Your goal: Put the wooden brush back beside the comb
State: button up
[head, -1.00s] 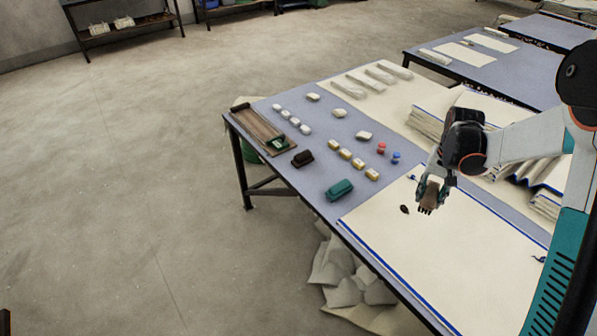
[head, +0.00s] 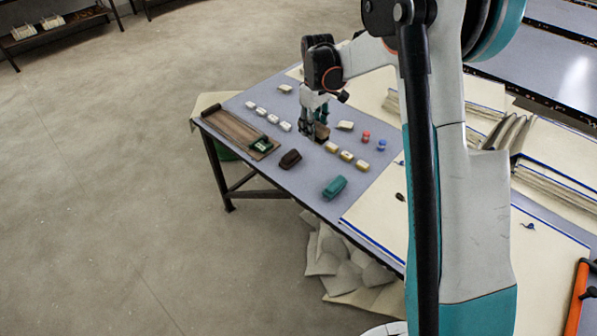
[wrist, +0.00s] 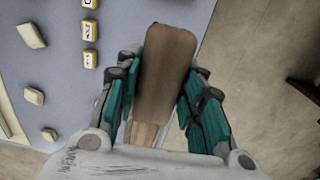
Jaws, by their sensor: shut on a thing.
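The wooden brush (wrist: 165,75) is a brown, flat block with a paler neck, held between the teal fingers of my gripper (wrist: 155,105) in the wrist view. In the head view my gripper (head: 314,120) is over the table, beside the row of yellow-banded blocks, and the brush (head: 321,132) shows as a small brown patch at its fingers. I cannot tell whether the brush touches the table. I cannot make out the comb for certain in either view.
On the blue-grey table (head: 300,189) are a long wooden tray (head: 232,128), a dark brown block (head: 290,159), a teal block (head: 334,187), yellow-banded blocks (head: 347,155), white blocks (head: 273,119), and red (head: 366,136) and blue (head: 381,145) pieces. Cloth lies at the right.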

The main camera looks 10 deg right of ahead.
aim_at(311, 176)
notch_tip(311, 176, down, 20)
jog(key=b, duration=0.6)
jog(key=shift+r, duration=0.25)
jog(key=o, duration=0.5)
jog(key=shift+f, duration=0.2)
jog(key=o, duration=0.4)
jog(key=shift+o, duration=0.2)
jog(key=shift+r, duration=0.1)
